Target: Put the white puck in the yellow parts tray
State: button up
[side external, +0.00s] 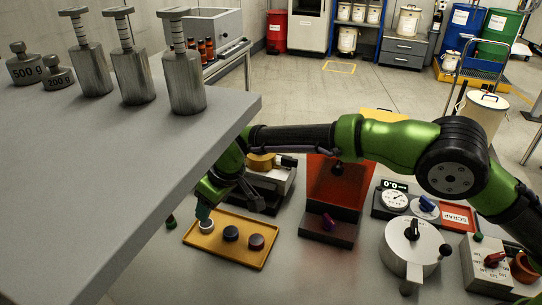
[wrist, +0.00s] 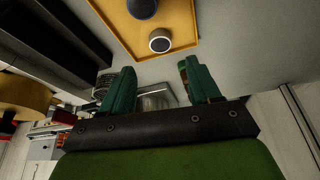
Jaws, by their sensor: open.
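The yellow parts tray (side external: 222,250) lies on the bench, and part of it shows at the top of the wrist view (wrist: 182,18). The white puck (side external: 207,227) sits in the tray at its left end in the side view; in the wrist view a pale-rimmed puck with a grey top (wrist: 160,41) sits near the tray's edge. My gripper (side external: 203,212) is close by the white puck. In the wrist view its green fingers (wrist: 158,68) are apart with nothing held between them.
A red-brown panelled unit (side external: 330,185) stands right of the tray. A grey raised table (side external: 120,160) with metal weights fills the left foreground.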

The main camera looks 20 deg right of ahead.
jog(key=s+d+r+m+t, duration=0.1)
jog(key=s+d+r+m, duration=0.25)
jog(key=d+r, duration=0.65)
jog(key=s+d+r+m, duration=0.2)
jog(key=s+d+r, duration=0.2)
jog(key=d+r, duration=0.65)
jog(key=s+d+f+m+t, duration=0.1)
jog(key=s+d+f+m, duration=0.1)
jog(key=s+d, duration=0.6)
jog(key=s+d+f+m+t, duration=0.1)
jog(key=s+d+f+m, duration=0.1)
jog(key=s+d, duration=0.6)
jog(key=s+m, duration=0.1)
jog(key=s, duration=0.2)
jog(key=shift+s+f+m+h, duration=0.2)
jog(key=shift+s+m+h, duration=0.05)
jog(key=shift+m+h, duration=0.15)
